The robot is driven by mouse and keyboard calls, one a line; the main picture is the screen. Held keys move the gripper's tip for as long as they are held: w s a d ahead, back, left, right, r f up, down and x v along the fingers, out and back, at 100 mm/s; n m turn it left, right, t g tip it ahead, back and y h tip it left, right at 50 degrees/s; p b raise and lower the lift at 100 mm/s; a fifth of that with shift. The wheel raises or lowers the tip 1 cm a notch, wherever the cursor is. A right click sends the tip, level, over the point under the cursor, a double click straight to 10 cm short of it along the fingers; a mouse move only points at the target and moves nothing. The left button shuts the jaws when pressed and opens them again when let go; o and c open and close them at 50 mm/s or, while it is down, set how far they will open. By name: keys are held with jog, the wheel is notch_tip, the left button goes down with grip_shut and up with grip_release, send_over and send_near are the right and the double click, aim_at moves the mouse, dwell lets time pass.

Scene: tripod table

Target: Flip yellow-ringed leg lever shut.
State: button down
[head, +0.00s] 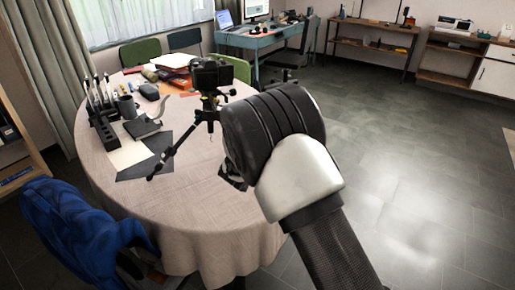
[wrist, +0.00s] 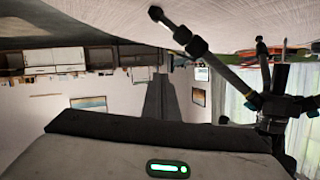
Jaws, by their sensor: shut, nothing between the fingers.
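A black tripod (head: 207,112) with a camera (head: 211,74) on top stands on the round table. One leg (head: 176,150) reaches down to the lower left. In the wrist view, which is turned over, a tripod leg (wrist: 228,73) with a black clamp (wrist: 196,46) runs across the upper right. My gripper (head: 232,178) is mostly hidden behind my wrist in the head view, right of the tripod. In the wrist view my gripper (wrist: 161,80) is shut and empty, apart from the leg.
The round table (head: 215,225) has a pale cloth. Books (head: 173,62) are behind. A blue-draped chair (head: 80,225) is front left. The floor at right is clear.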

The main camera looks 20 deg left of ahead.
jog(key=p+v, duration=0.1)
jog(key=v, duration=0.9)
jog(key=shift+d+r, duration=0.4)
jog(key=shift+r, duration=0.05)
